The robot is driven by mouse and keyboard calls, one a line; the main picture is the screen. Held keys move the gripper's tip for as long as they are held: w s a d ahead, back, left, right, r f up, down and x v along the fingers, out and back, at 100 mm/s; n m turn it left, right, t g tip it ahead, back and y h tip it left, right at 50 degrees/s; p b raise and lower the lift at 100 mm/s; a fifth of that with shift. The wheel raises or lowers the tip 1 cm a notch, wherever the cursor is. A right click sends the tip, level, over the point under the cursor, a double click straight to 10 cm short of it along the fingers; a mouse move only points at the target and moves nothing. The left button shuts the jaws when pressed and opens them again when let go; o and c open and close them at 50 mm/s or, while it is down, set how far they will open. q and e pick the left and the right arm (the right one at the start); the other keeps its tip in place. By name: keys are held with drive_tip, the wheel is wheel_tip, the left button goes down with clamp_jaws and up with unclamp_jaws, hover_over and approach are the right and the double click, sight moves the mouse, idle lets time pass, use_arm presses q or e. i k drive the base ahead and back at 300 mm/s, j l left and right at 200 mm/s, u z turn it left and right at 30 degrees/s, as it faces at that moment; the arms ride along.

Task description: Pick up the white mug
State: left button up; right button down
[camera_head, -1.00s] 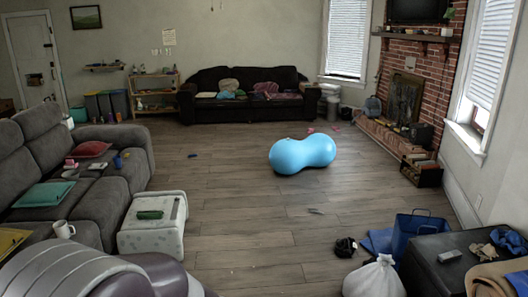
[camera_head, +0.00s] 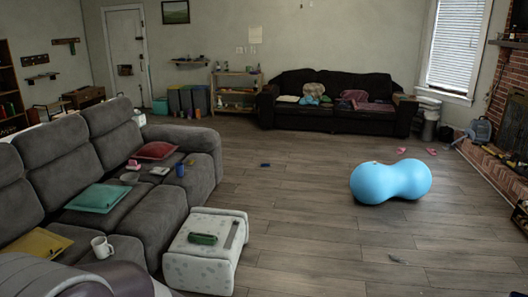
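The white mug (camera_head: 102,247) stands upright on the grey sofa (camera_head: 95,180) at the lower left, on the seat near its front end. A yellow folder or cushion lies just left of it. Neither of my grippers shows in the head view, so I cannot see whether they are open or shut. No gripper is seen at the mug.
A white box-like ottoman (camera_head: 206,252) with a green object on top stands right of the mug. A grey-purple rounded seat (camera_head: 50,277) fills the lower left corner. A blue peanut ball (camera_head: 390,182) lies on the floor. The middle floor is mostly clear.

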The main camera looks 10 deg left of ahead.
sight(100, 246)
drive_tip(key=i+u, duration=0.2)
drive_tip(key=i, duration=0.3)
drive_tip(key=i+l+u, duration=0.25)
drive_tip(key=i, duration=0.25)
drive_tip(key=i+l+u, duration=0.2)
drive_tip(key=i, duration=0.3)
drive_tip(key=i+j+u, duration=0.25)
drive_tip(key=u, duration=0.2)
drive_tip(key=i+u, duration=0.85)
drive_tip(key=i+j, duration=0.15)
drive_tip(key=i, duration=0.45)
drive_tip(key=i+j+z, duration=0.1)
drive_tip(key=i, duration=0.5)
